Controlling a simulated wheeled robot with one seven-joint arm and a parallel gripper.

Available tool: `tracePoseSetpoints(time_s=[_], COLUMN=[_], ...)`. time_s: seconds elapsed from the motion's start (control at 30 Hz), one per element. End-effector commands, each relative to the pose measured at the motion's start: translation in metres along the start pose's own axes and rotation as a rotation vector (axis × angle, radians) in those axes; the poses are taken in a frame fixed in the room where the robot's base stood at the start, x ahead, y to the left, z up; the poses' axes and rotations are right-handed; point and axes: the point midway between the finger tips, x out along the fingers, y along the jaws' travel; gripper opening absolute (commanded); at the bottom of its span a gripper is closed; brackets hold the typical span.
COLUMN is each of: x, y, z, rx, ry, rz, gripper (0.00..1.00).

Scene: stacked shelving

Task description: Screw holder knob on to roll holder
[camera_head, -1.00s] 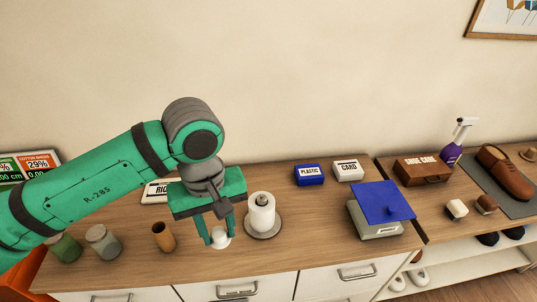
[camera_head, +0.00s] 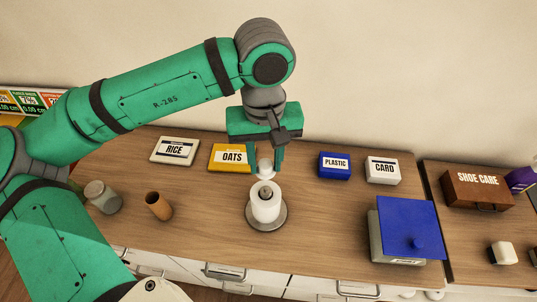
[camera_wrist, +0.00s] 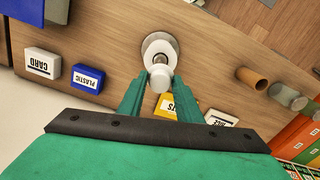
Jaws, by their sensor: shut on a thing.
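My gripper (camera_head: 265,160) is shut on the white holder knob (camera_head: 265,166), which is held in the air just above and slightly behind the roll holder in the head view. The knob also shows between the fingertips in the wrist view (camera_wrist: 160,79). The roll holder (camera_head: 266,224) stands upright on the counter, with a round grey base and a white paper roll (camera_head: 266,205) around its post. The post top (camera_head: 265,191) shows in the roll's centre. Knob and post look apart. In the wrist view the knob partly covers the roll (camera_wrist: 160,48).
Behind stand a yellow OATS box (camera_head: 230,158), a RICE box (camera_head: 175,151), a blue PLASTIC box (camera_head: 335,166) and a white CARD box (camera_head: 383,170). A brown cup (camera_head: 158,206) and a jar (camera_head: 102,197) are left. A blue-lidded bin (camera_head: 408,228) is right. The counter around the holder is clear.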

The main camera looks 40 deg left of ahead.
Motion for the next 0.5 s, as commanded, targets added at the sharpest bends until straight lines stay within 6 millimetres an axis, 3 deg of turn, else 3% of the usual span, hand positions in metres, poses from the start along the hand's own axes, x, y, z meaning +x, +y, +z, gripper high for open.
tracePoseSetpoints(time_s=[0.3,0.5], x=[0.001,0.017], y=[0.001,0.000], z=[0.004,0.004], rx=[0.100,0.103], ry=[-0.004,-0.005], rz=[0.002,0.001], gripper=[0.11,0.11])
